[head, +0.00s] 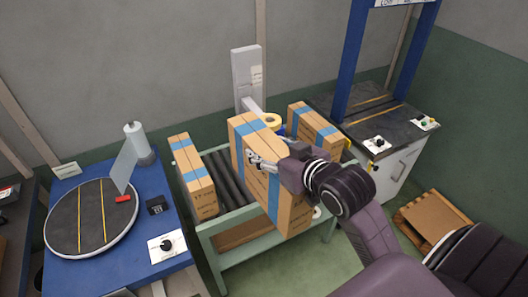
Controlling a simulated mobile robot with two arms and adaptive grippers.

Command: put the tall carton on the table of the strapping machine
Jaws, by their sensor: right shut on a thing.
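The tall carton (292,212), brown with blue tape bands, is upright and a little tilted in front of the roller conveyor. My right gripper (262,163) is shut on it, its fingers against the upper part of the carton. I cannot tell whether the carton's base is clear of the conveyor. The strapping machine (350,58) is a blue arch at the upper right. Its dark table (403,117) has yellow lines and bears no carton. My left gripper is not in view.
The conveyor (229,168) also bears a narrow carton (194,178) at left and another carton (313,127) at back right, close to the strapping table. A blue turntable bench (60,191) stands at left. A pallet with cardboard (432,213) lies on the floor at right.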

